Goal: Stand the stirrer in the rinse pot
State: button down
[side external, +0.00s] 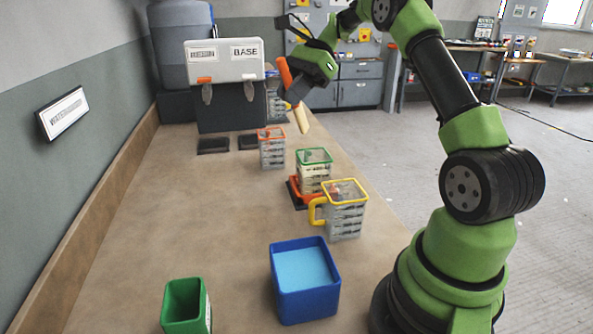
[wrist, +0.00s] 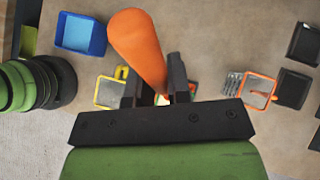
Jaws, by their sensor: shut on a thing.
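The stirrer has an orange handle (wrist: 138,45) and a pale lower end (side external: 301,118). My gripper (side external: 292,92) is shut on it, high above the far part of the bench, and holds it slightly tilted with the pale end down. In the wrist view my gripper's fingers (wrist: 157,90) close around the stirrer below the handle; its lower part is mostly hidden there. The rinse pot appears to be the square blue pot (side external: 334,293) with light blue liquid, standing at the near end of the bench, well apart from the stirrer. It also shows at upper left in the wrist view (wrist: 62,31).
An orange-rimmed jug (side external: 272,152), a green-rimmed jug (side external: 313,172) on an orange-and-black stand, and a yellow-rimmed jug (side external: 346,215) line the bench's right side. A green bin (side external: 207,312) stands near left. Dark pads (side external: 213,146) and labelled containers are at the back. The bench's left-middle is clear.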

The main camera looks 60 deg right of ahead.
jog(key=s+a+f+n+g+y, duration=0.1)
jog(key=s+a+f+n+g, duration=0.1)
jog(key=a, duration=0.6)
jog(key=s+a+f+n+g+y, duration=0.1)
jog(key=s+a+f+n+g, duration=0.1)
jog(key=s+a, duration=0.4)
jog(key=s+a+f+n+g+y, duration=0.1)
jog(key=s+a+f+n+g, duration=0.1)
jog(key=a, duration=0.8)
jog(key=s+n+g, duration=0.1)
jog(key=s+g, duration=0.1)
jog(key=g, duration=0.1)
jog(key=shift+n, duration=0.4)
jog(key=shift+s+d+f, duration=0.15)
jog(key=shift+f, duration=1.5)
jog(key=shift+s+d+f, duration=0.15)
jog(key=shift+f, duration=1.55)
jog(key=shift+s+d+f, duration=0.15)
jog(key=shift+f, duration=1.5)
jog(key=c, duration=1)
grip_release()
